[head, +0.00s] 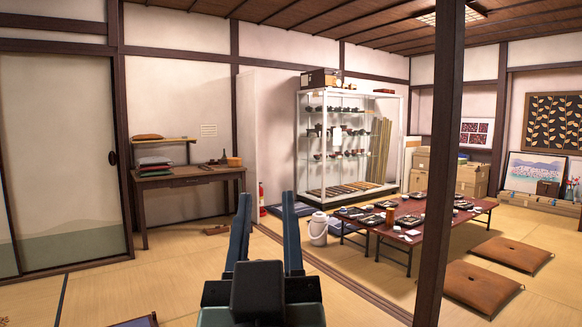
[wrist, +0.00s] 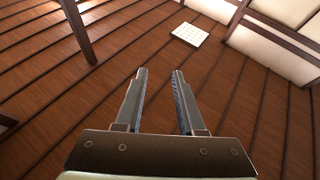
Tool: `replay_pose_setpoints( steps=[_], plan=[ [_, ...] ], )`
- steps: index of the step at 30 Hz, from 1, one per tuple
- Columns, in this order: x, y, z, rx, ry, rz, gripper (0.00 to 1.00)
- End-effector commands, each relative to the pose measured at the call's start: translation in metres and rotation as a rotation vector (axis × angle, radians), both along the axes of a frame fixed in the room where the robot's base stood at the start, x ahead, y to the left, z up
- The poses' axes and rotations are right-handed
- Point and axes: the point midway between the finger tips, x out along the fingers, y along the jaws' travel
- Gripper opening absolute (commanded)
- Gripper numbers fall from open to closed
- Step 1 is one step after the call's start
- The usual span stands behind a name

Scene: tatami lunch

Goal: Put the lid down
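My gripper (head: 266,197) stands upright in the lower middle of the head view. Its two fingers are apart with nothing between them. In the wrist view the fingers (wrist: 159,72) are also apart and empty, and they point up toward the wooden ceiling. I cannot make out a lid for certain in either view. Dark lacquer boxes and small dishes stand on a low reddish table (head: 410,239) to the right, well beyond my gripper; they are too small to tell which have lids. A white pot (head: 318,230) stands on the floor by the table's left end.
A dark wooden post (head: 440,170) rises at right between me and part of the table. Brown floor cushions (head: 480,287) lie at right. A glass display case (head: 350,145) and a wooden desk (head: 187,176) stand at the back. Tatami floor (head: 170,275) is largely clear at left.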

Motion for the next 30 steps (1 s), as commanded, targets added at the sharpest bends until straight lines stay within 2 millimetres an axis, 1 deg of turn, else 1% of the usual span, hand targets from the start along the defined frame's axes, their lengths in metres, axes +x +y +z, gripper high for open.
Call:
replay_pose_setpoints(
  steps=[1, 3, 6, 9, 18, 22, 26, 29, 30],
  plan=[
    [-0.021, -0.008, 0.032, 0.016, -0.101, -0.008, 0.38],
    [-0.048, -0.015, 0.063, 0.034, -0.213, -0.013, 0.38],
    [-0.074, -0.021, 0.089, 0.047, -0.314, -0.016, 0.38],
    [-0.086, -0.024, 0.1, 0.054, -0.359, -0.017, 0.38],
    [-0.087, -0.024, 0.101, 0.054, -0.362, -0.017, 0.38],
    [-0.086, -0.024, 0.11, 0.054, -0.36, -0.017, 0.38],
    [-0.086, -0.024, 0.133, 0.053, -0.36, -0.016, 0.38],
    [-0.086, -0.023, 0.16, 0.053, -0.359, -0.016, 0.38],
    [-0.086, -0.023, 0.173, 0.053, -0.359, -0.016, 0.38]
  ],
)
